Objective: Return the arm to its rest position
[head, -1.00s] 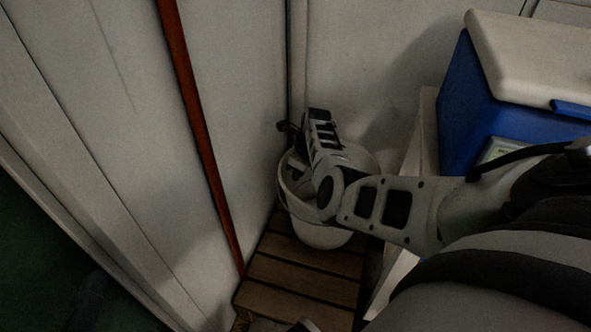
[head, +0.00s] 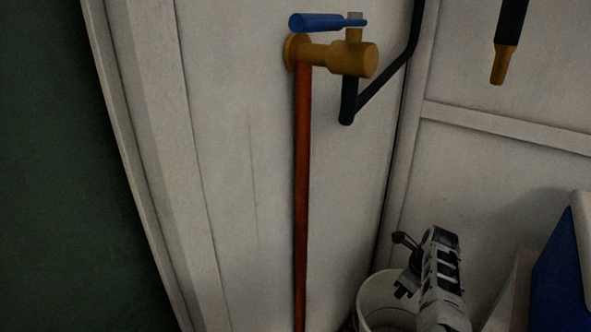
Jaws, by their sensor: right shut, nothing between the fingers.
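My right gripper (head: 408,264) is in the lower right of the head view, at the end of my right arm, which comes up from the bottom edge. It is shut and holds nothing. It is over or in front of a white bucket (head: 372,297); I cannot tell whether it touches the bucket's rim. The lower part of the bucket and most of my right arm are cut off by the bottom edge. My left gripper is not in view.
A brass valve (head: 352,58) with a blue lever (head: 315,22) sits on the white wall above a red-brown pipe (head: 303,190). A black hose (head: 383,85) runs beside it. A black-and-brass nozzle (head: 505,55) hangs upper right. A blue cooler (head: 556,270) stands at right.

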